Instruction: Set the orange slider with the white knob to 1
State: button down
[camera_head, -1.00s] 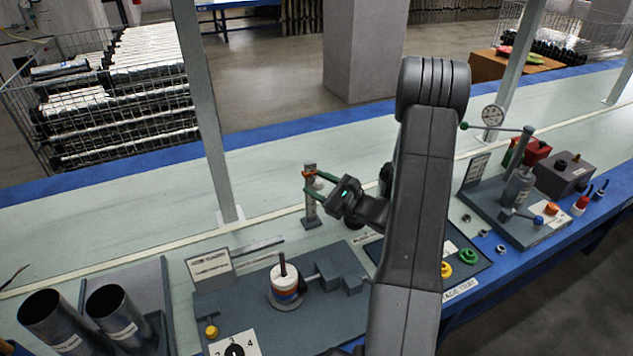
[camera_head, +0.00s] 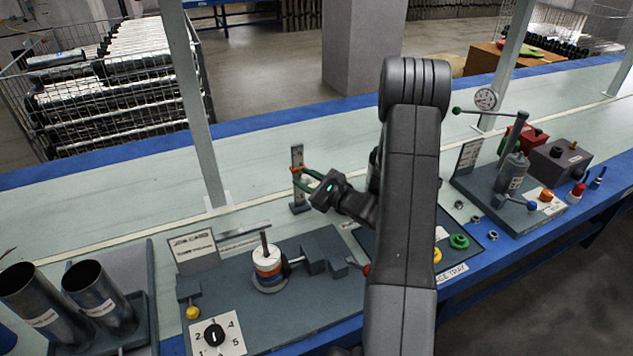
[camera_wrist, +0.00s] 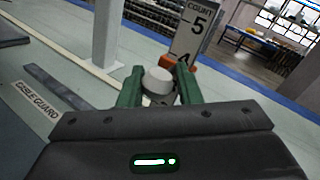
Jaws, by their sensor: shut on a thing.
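The upright count scale (camera_head: 297,154) stands on a small foot on the pale bench, left of my arm in the head view. In the wrist view the scale plate (camera_wrist: 196,28) shows "COUNT", a 5 and, below it, a partly covered 4. The orange slider (camera_head: 296,169) sits on this scale, below the 4; its orange edge (camera_wrist: 167,61) shows behind the white knob (camera_wrist: 158,80). My gripper (camera_head: 299,178) has its green fingers shut on the white knob from both sides. The lower numbers are hidden behind the knob and gripper.
A grey board with a ringed peg (camera_head: 268,262) and a dial plate (camera_head: 216,336) lies in front of the scale. Two dark tubes (camera_head: 92,290) stand at the left. A metal post (camera_head: 193,110) rises behind. A lever device (camera_head: 515,170) stands at the right.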

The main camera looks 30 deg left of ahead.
jog(key=f+b, duration=0.6)
jog(key=f, duration=0.2)
jog(key=shift+s, duration=0.2)
jog(key=c, duration=1.2)
grip_release()
jog(key=shift+s+a+r, duration=0.1)
jog(key=shift+o, duration=0.2)
jog(key=shift+d, duration=0.55)
jog(key=v, duration=1.2)
jog(key=shift+s+d+r, duration=0.1)
jog(key=shift+s+d, duration=0.05)
jog(key=shift+d, duration=0.2)
